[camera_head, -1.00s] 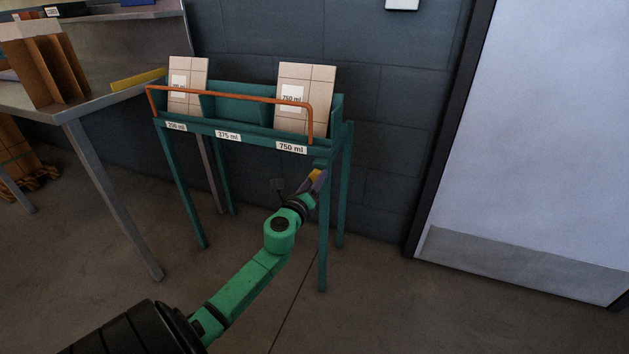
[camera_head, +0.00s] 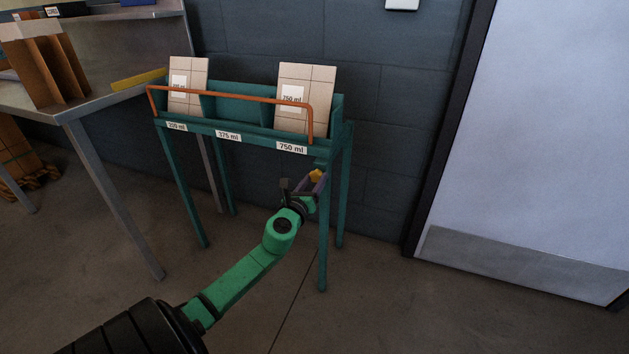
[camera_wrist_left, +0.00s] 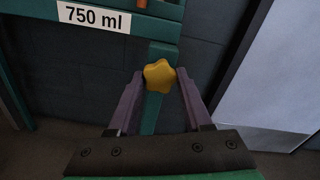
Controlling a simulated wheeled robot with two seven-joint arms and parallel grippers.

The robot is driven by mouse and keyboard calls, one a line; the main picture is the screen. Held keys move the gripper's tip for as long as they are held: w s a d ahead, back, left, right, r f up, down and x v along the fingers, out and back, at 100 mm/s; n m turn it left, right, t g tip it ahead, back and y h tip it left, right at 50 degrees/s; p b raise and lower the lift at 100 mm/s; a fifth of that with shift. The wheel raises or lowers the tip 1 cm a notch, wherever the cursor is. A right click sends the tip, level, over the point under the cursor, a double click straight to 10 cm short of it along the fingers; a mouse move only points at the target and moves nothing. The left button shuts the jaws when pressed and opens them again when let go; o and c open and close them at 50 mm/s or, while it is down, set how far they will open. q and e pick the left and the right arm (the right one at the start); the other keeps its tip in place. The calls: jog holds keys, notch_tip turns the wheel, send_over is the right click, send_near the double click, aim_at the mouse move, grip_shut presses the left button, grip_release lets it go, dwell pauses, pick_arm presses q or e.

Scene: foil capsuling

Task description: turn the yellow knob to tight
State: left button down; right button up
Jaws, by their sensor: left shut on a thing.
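The yellow knob (camera_wrist_left: 159,76) is star-shaped and sits on the front right leg of the green rack, below the 750 ml label. In the left wrist view it lies between the tips of my left gripper (camera_wrist_left: 159,86), whose purple fingers close on its two sides. In the head view the knob (camera_head: 316,175) shows small and partly covered by my left gripper (camera_head: 310,183). The green rack (camera_head: 255,137) has compartments labelled by volume and an orange rail (camera_head: 230,94) along its front. My right gripper is not in view.
Cardboard divider packs (camera_head: 306,75) stand in the rack's outer compartments; the middle one looks empty. A metal table (camera_head: 105,97) with a cardboard divider (camera_head: 45,65) stands at the left. A pale door (camera_head: 540,150) is at the right. The floor before the rack is clear.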

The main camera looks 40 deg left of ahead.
pick_arm(q)
jog(key=shift+c, duration=1.6)
grip_release()
jog(key=shift+s+d+f, duration=0.1)
jog(key=shift+s+d, duration=0.05)
jog(key=shift+s, duration=0.2)
jog(key=b+v, duration=0.1)
jog(key=v, duration=1.3)
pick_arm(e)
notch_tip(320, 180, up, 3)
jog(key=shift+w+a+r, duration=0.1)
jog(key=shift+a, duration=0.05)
pick_arm(q)
jog(key=shift+w, duration=0.1)
